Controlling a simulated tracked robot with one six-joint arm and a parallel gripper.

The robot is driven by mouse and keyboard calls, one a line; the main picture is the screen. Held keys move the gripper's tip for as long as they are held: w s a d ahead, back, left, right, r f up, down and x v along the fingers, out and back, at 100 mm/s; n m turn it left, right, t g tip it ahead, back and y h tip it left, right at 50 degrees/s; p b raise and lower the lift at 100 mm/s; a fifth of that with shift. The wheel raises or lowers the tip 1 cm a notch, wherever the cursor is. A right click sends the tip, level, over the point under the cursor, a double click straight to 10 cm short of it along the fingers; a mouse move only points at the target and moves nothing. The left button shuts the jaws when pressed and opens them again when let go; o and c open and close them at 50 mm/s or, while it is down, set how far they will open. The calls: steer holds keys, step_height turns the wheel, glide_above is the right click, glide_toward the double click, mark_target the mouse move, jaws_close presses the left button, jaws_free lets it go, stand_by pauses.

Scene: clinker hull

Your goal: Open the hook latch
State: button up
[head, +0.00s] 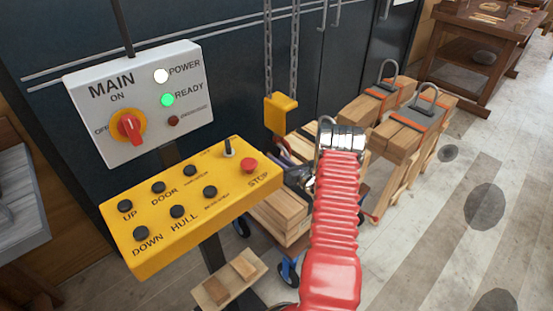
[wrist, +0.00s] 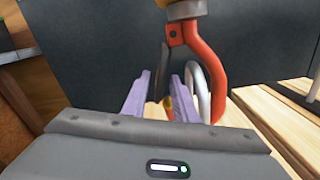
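The hook (wrist: 206,62) is orange-red and hangs at the top centre of the wrist view, curving down to the right. Its dark latch (wrist: 160,72) slopes down from a bolted pivot on the hook's left side. My gripper (wrist: 166,82) shows two pale purple fingers with a gap between them. The latch's lower end shows between the fingers, nearer the left one. I cannot tell whether they touch. In the head view, the yellow hook block (head: 281,115) hangs on chains, and my gripper (head: 298,178) is below it, largely hidden by my red arm.
A pale metal loop (wrist: 202,92) shows behind the right finger. Stacked timber (head: 282,212) lies below the hook. Timber stands with metal loops (head: 390,92) are to the right. A yellow control panel (head: 190,205) stands at front left.

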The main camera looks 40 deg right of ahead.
steer(key=shift+w, duration=0.2)
steer(key=shift+c, duration=0.6)
jaws_close()
